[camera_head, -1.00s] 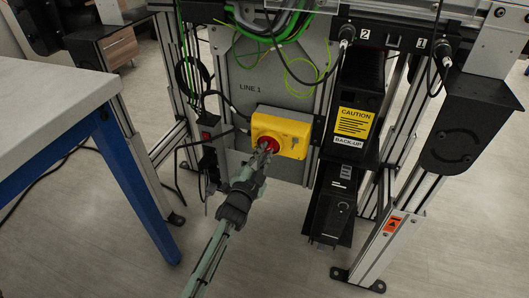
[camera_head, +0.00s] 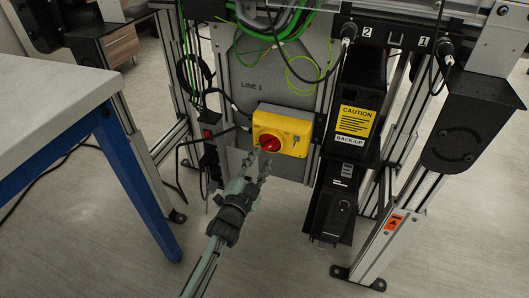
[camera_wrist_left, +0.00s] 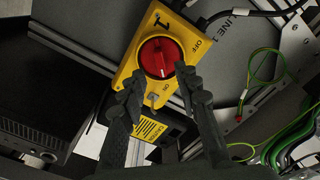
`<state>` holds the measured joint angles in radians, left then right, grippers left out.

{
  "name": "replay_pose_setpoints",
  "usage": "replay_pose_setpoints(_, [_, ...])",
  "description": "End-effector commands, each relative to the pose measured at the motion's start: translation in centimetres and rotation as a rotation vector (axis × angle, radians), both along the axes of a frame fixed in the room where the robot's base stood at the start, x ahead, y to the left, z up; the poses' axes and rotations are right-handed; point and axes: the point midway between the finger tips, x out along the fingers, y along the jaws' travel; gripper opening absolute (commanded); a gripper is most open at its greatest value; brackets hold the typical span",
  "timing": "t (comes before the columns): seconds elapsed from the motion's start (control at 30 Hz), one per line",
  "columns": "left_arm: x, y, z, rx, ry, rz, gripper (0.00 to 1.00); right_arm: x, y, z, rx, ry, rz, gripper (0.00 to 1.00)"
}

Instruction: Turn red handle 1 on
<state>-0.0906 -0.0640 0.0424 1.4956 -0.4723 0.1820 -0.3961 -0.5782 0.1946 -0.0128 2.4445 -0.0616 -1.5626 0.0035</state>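The red handle (camera_head: 269,143) is a round knob on the front of a yellow switch box (camera_head: 297,132), mounted on the grey panel marked LINE 1. In the left wrist view the red handle (camera_wrist_left: 160,58) shows whole, with a raised grip bar and OFF and ON lettering on the yellow box (camera_wrist_left: 130,68) around it. My left gripper (camera_head: 259,163) is just below and left of the handle in the head view, apart from it. Its fingers (camera_wrist_left: 159,88) are spread and empty in the left wrist view. My right gripper is not in view.
A white table (camera_head: 50,95) with blue legs stands at the left. A black unit with a yellow caution label (camera_head: 354,122) is right of the box. Cables hang above and left of it. A metal frame post (camera_head: 393,220) stands at the right.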

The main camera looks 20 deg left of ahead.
Motion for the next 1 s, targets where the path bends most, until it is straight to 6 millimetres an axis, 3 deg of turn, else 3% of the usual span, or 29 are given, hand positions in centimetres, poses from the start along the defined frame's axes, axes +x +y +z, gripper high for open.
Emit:
replay_pose_setpoints(0.2, [-4.6, 0.2, -0.1, 0.000, 0.001, 0.000, 0.32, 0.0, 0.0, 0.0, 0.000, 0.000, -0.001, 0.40])
replay_pose_setpoints(0.37, [-6.5, 0.2, 0.0, -0.001, 0.001, 0.001, 0.32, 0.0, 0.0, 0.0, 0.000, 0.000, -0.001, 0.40])
replay_pose_setpoints(1.0, [-7.0, 0.3, 0.0, -0.003, 0.005, 0.002, 0.32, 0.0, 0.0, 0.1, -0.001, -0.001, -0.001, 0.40])
